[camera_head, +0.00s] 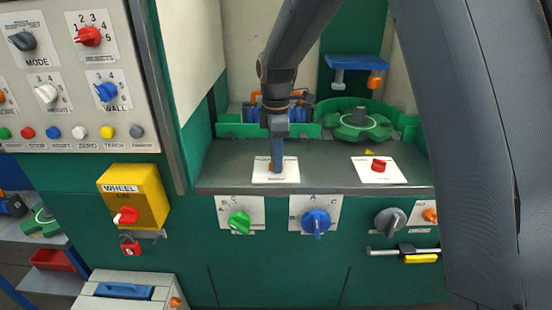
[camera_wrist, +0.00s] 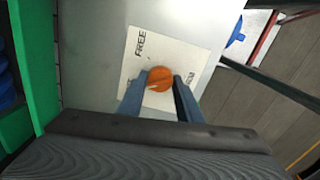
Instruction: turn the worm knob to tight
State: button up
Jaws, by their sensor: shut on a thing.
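The worm knob (camera_wrist: 160,79) is a round orange knob on a white label plate (camera_wrist: 187,47) in the wrist view. The plate carries the word FREE and a second word that is too small to read surely. My gripper (camera_wrist: 160,83) is shut on the knob, with one blue-grey finger on each side of it. In the head view my gripper (camera_head: 276,165) points straight down onto the white plate (camera_head: 262,178) on the grey ledge. There the fingers hide most of the knob.
A red knob (camera_head: 378,165) sits on another white plate to the right on the ledge. A green round fixture (camera_head: 358,122) and a green rail with blue parts stand behind. Green (camera_head: 239,221), blue (camera_head: 316,222) and grey (camera_head: 390,221) knobs line the front panel below.

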jog(key=shift+a+r+n, duration=0.1)
jog(key=shift+n, duration=1.5)
jog(key=o, duration=1)
jog(key=shift+r+b, duration=1.2)
jog(key=shift+r, duration=2.7)
